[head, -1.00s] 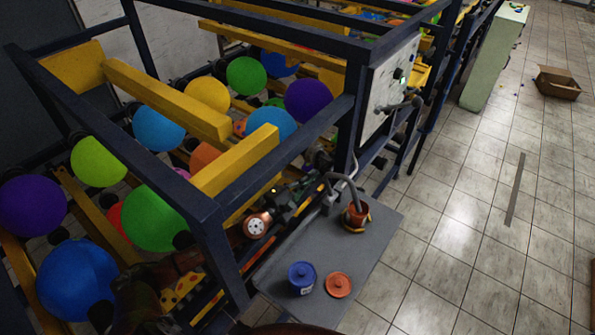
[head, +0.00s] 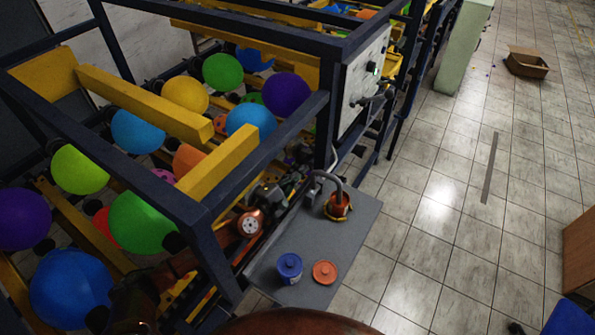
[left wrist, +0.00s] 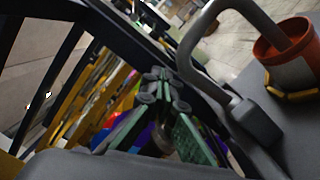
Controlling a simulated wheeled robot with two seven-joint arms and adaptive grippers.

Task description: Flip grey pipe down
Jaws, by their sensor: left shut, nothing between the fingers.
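The grey pipe (head: 331,177) is a bent tube rising from a mount at the machine's side of the grey shelf. Its free end points down into an orange pot (head: 338,206). In the left wrist view the pipe (left wrist: 216,42) arches over to the right, its end inside the mouth of the pot (left wrist: 290,55). My left gripper (head: 296,181) is close beside the pipe, on its left, partly lost against the dark frame. Its green-padded fingers (left wrist: 162,84) are shut and empty, left of the pipe and apart from it in the wrist view. My right gripper is not in view.
A blue pot (head: 289,268) and another orange pot (head: 325,272) stand on the grey shelf (head: 300,235). The dark machine frame (head: 265,150), holding several balloons, rises close to the left arm. Open tiled floor lies right; a cardboard box (head: 528,62) sits far off.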

